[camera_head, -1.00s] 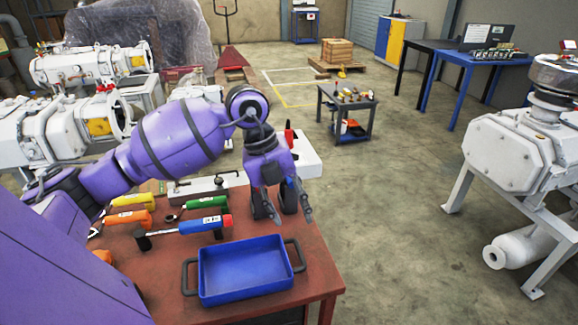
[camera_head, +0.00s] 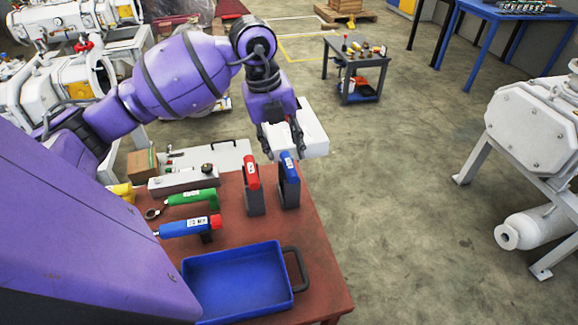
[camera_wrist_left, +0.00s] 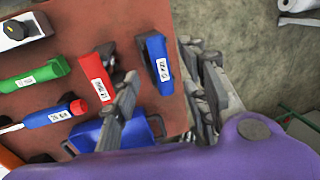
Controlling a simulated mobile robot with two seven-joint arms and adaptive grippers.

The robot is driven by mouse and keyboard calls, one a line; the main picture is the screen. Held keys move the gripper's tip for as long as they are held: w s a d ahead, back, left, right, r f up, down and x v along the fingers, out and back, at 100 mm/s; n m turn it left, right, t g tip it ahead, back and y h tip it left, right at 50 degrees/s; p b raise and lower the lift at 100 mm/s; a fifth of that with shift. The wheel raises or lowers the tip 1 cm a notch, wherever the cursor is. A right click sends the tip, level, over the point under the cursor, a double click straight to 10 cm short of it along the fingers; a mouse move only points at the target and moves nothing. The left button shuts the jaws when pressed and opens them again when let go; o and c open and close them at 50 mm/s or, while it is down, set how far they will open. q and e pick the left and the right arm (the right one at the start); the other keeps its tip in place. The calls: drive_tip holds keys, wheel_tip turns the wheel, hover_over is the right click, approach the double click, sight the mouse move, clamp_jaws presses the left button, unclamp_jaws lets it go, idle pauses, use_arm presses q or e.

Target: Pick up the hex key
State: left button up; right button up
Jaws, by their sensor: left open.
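I cannot tell which tool is the hex key. A red-topped tool (camera_head: 251,175) and a blue-topped tool (camera_head: 289,170) stand side by side on black bases near the table's far right edge. In the left wrist view the red (camera_wrist_left: 98,75) and blue (camera_wrist_left: 156,58) tops show white labels, too small to read. My right gripper is not in view.
A green-handled tool (camera_head: 192,197) and a blue-and-red screwdriver (camera_head: 190,227) lie to the left on the red table (camera_head: 322,245). A blue tray (camera_head: 240,275) with black handles takes the front.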

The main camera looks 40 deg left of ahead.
sight(288, 163)
use_arm(q)
drive_tip(key=f, duration=0.2)
drive_tip(key=d+f, duration=0.1)
drive_tip(key=f, duration=0.2)
drive_tip(key=shift+w+p, duration=0.15)
drive_tip(key=shift+p, duration=0.15)
clamp_jaws()
